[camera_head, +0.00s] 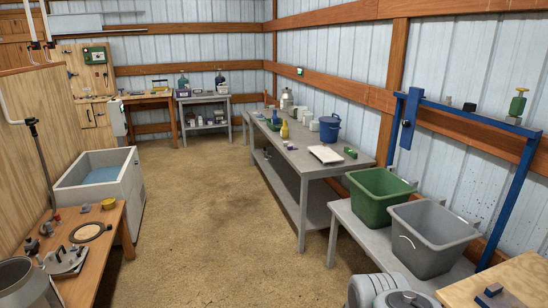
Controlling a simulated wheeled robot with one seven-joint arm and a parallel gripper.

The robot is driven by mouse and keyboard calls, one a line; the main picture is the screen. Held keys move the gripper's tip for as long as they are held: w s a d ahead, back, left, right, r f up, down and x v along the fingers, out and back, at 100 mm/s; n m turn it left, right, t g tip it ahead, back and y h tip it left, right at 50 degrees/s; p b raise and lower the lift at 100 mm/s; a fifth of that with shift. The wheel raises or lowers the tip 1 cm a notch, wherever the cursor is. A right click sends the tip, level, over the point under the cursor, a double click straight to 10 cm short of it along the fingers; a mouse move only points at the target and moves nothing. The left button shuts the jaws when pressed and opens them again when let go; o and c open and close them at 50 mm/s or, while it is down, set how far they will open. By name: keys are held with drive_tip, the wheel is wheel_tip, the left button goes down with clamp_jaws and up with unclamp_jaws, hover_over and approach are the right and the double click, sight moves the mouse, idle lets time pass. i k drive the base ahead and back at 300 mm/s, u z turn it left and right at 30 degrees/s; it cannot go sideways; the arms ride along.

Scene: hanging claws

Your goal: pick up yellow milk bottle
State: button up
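A small yellow bottle (284,130) stands upright on the long grey table (303,160) along the right wall. It is near the middle of the tabletop, towards the left edge, and looks small from here. My gripper is not in view, so its position and what it holds cannot be seen.
Near the bottle stand a blue bucket (329,129), a metal can (286,99) and several pale containers. Green (379,201) and grey (431,238) tubs sit on a bench at right. A white basin (128,200) and wooden table stand at left. The brown floor (205,215) between is clear.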

sight(284, 131)
drive_tip(key=i, duration=3.35)
drive_tip(key=u, duration=0.1)
drive_tip(key=k, duration=0.55)
drive_tip(key=u, duration=0.4)
drive_tip(key=i, duration=2)
drive_tip(key=u, duration=0.2)
drive_tip(key=i, duration=2.35)
drive_tip(key=z, duration=0.45)
drive_tip(key=i, duration=0.4)
drive_tip(key=z, duration=0.15)
